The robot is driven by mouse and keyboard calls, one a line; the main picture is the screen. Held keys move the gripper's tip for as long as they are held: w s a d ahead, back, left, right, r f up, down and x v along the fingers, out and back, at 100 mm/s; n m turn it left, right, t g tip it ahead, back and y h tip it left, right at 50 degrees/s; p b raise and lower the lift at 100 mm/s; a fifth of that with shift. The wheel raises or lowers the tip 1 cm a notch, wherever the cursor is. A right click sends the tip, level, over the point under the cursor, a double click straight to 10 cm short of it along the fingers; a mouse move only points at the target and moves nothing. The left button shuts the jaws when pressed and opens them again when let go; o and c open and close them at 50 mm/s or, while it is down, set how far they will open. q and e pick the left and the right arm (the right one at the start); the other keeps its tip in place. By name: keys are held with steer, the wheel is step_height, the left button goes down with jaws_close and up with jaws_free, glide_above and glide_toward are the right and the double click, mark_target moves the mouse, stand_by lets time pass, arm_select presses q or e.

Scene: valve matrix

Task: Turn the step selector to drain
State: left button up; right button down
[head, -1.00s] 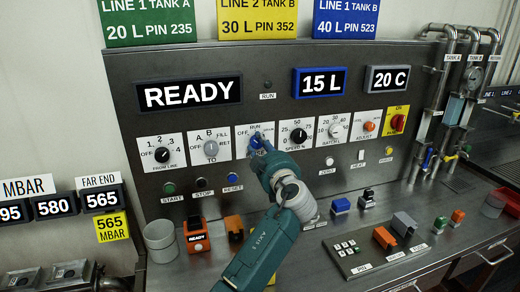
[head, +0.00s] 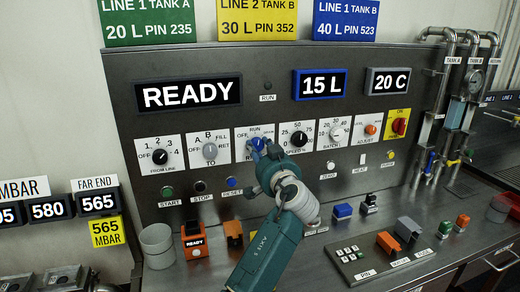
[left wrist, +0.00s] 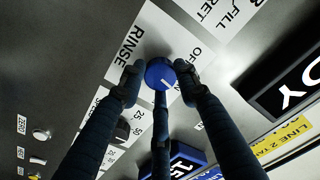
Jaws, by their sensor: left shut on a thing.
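The step selector is a blue round knob (left wrist: 160,72) on a white label plate (head: 241,134) of the steel panel. In the head view only part of the blue knob (head: 257,144) shows past my gripper. My left gripper (left wrist: 159,82) is shut on the knob, its fingers around the rim. OFF, RUN and part of another label show there; RINSE shows in the left wrist view. The knob's white mark points to the lower right in that view. The drain label is hidden. My right gripper is not in view.
Black selector knobs stand left (head: 160,157) and right (head: 299,139) of the plate, with a grey knob (head: 210,151) close on the left. Push buttons (head: 232,183) lie below. Several blocks and a keypad box (head: 349,252) stand on the steel counter.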

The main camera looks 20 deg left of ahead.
arm_select(q)
steer(key=m+p, duration=0.1)
steer(key=m, duration=0.3)
steer(key=shift+a+f, duration=0.1)
steer(key=shift+f, duration=0.05)
steer(key=shift+m+p, duration=0.95)
steer(key=shift+m, duration=0.85)
steer(key=shift+f, duration=0.1)
